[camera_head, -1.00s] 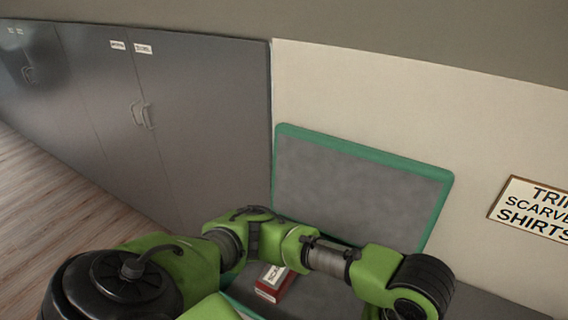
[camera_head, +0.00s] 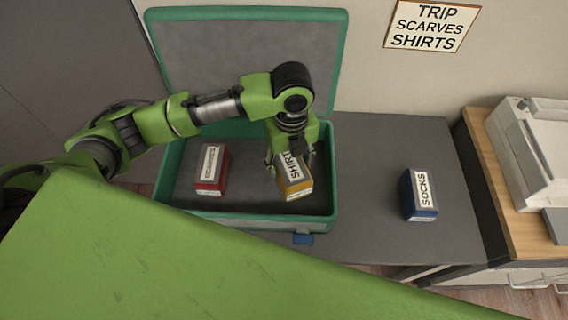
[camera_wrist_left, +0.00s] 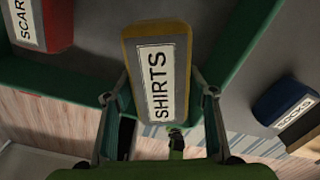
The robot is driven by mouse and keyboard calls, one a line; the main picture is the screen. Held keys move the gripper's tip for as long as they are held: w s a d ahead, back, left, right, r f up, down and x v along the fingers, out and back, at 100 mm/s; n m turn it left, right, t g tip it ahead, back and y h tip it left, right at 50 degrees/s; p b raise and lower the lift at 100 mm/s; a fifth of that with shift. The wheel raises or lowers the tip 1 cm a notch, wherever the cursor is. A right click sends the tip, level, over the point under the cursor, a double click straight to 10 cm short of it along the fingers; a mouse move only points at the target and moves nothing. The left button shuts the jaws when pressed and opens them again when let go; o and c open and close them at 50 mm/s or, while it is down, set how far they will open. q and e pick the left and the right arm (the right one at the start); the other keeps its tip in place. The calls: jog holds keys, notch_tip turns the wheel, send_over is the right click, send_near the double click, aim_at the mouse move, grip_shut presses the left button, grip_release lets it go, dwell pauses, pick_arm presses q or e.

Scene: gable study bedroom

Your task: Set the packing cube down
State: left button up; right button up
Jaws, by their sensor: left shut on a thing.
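The yellow packing cube labelled SHIRTS (camera_head: 294,185) is over the right part of the open green suitcase (camera_head: 250,222). My left gripper (camera_head: 290,165) points down and is shut on this cube. In the left wrist view the cube (camera_wrist_left: 158,75) sits between the two fingers (camera_wrist_left: 160,105), label facing the camera. I cannot tell whether its underside touches the suitcase floor. A red packing cube labelled SCARVES (camera_head: 211,170) lies in the left part of the suitcase; its label is partly cut off in the wrist view (camera_wrist_left: 40,25). My right gripper is not in view.
A blue cube labelled SOCKS (camera_head: 419,195) stands on the grey bench (camera_head: 385,150), right of the suitcase. A wall sign (camera_head: 430,25) reads TRIP, SCARVES, SHIRTS. The raised suitcase lid (camera_head: 245,60) is behind my arm. A white machine (camera_head: 535,150) stands on a wooden top at right.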

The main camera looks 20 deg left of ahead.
aim_at(286, 162)
pick_arm(q)
jog(key=shift+w+a+f, duration=0.3)
jog(key=shift+w+f, duration=0.1)
jog(key=shift+f, duration=0.15)
jog(key=shift+w+a+f, duration=0.25)
jog(key=shift+w+f, duration=0.1)
jog(key=shift+f, duration=0.2)
jog(key=shift+w+a+f, duration=0.3)
jog(key=shift+w+f, duration=0.05)
jog(key=shift+f, duration=0.2)
notch_tip(286, 162, down, 3)
jog(key=shift+w+a+f+p, duration=0.1)
jog(key=shift+p, duration=0.3)
jog(key=shift+f, duration=0.1)
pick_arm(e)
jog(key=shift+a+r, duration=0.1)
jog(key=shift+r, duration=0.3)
pick_arm(q)
jog(key=o, duration=1.2)
jog(key=shift+f, duration=0.15)
jog(key=shift+o, duration=0.2)
